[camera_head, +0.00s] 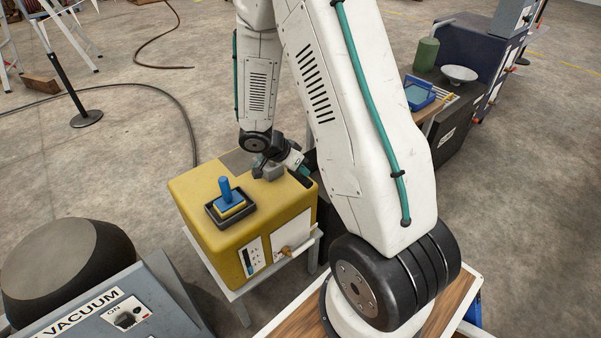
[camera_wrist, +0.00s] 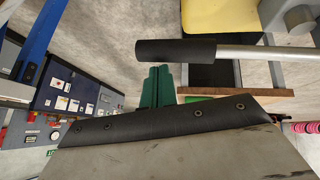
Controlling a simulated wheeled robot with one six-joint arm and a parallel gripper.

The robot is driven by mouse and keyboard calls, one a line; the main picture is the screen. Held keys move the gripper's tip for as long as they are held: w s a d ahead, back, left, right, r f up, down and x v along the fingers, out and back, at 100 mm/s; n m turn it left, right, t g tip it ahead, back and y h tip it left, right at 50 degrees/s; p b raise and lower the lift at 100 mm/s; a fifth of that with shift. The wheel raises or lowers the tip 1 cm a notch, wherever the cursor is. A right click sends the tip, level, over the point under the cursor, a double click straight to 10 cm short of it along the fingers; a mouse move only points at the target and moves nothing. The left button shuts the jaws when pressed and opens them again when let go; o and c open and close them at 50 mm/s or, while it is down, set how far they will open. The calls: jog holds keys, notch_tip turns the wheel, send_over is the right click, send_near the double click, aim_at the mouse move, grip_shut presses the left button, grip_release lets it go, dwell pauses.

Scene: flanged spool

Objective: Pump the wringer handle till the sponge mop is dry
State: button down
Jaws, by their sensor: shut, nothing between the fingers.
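The yellow wringer box (camera_head: 215,255) stands on a small table at centre left in the head view. A blue-handled mop (camera_head: 226,190) with a yellow sponge edge stands upright in a black tray (camera_head: 211,214) on its top. In the wrist view the wringer handle shows as a black grip (camera_wrist: 175,50) on a metal rod (camera_wrist: 270,53), running toward a grey mount at the right. My gripper (camera_wrist: 157,85) is shut and empty, its green fingers just below the grip in the picture. I cannot tell whether they touch. In the head view my gripper (camera_head: 303,173) is beside the box's back right corner.
A grey vacuum unit (camera_head: 95,315) and a dark rounded drum (camera_head: 65,265) stand front left. A bench with a blue tray (camera_head: 418,93) and a pale dish (camera_head: 459,74) is back right. Hoses and a post lie or stand on the floor at left.

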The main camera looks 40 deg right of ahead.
notch_tip(320, 180, up, 2)
jog(key=shift+d+r, duration=0.15)
jog(key=shift+r, duration=0.1)
jog(key=s+v, duration=0.1)
jog(key=v, duration=0.8)
jog(key=shift+s+a+r, duration=0.2)
jog(key=shift+s+a, duration=0.05)
jog(key=shift+s, duration=0.6)
jog(key=s+a+r+n+t+y, duration=0.2)
jog(key=s+a+r+n+y, duration=0.1)
jog(key=s+a+r+n, duration=0.4)
jog(key=s+a+r+n+t+y, duration=0.1)
jog(key=s+a+r+n+y, duration=0.2)
jog(key=s+a+r+n, duration=0.4)
jog(key=s+r+n, duration=0.3)
jog(key=s+r, duration=0.1)
jog(key=r, duration=0.1)
jog(key=shift+s+n+t+y, duration=0.3)
jog(key=shift+n+t, duration=0.1)
